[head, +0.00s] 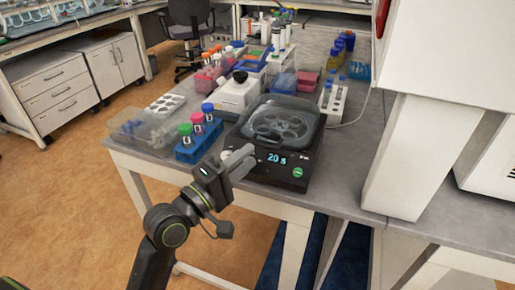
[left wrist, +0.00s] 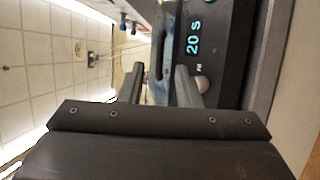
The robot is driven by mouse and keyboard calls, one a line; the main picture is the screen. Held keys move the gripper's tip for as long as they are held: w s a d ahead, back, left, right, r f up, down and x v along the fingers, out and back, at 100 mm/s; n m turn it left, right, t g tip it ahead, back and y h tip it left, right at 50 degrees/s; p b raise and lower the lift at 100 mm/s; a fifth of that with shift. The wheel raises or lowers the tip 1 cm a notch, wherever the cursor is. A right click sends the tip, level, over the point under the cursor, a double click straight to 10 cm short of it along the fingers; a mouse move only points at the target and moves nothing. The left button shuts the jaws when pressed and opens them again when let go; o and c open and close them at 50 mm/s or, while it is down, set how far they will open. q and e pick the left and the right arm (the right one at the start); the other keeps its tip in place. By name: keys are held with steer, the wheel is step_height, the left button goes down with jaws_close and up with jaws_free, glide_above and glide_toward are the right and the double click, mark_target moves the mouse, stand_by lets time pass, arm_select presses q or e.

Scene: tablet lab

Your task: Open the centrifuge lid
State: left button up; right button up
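The centrifuge (head: 262,178) is a dark box on the grey bench, with a "20 s" display and a round green button on its front. Its lid (head: 281,124) has a clear window, appears shut, and shows the rotor beneath. My left gripper (head: 246,160) is at the front left of the centrifuge, near a pale round knob (head: 226,155). In the left wrist view the two fingers (left wrist: 160,84) are apart with nothing held between them. The dark centrifuge front (left wrist: 222,50) and the knob (left wrist: 203,84) show beside the right finger. Contact cannot be told. My right gripper is out of view.
A blue rack (head: 190,152) with several capped tubes stands just left of the centrifuge. A clear box (head: 143,128) and a small white device (head: 238,95) are nearby. A white tube rack (head: 333,100) stands behind right. A large white machine (head: 425,130) bounds the right.

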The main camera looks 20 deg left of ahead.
arm_select(q)
steer(key=shift+x, duration=2.15)
jaws_close()
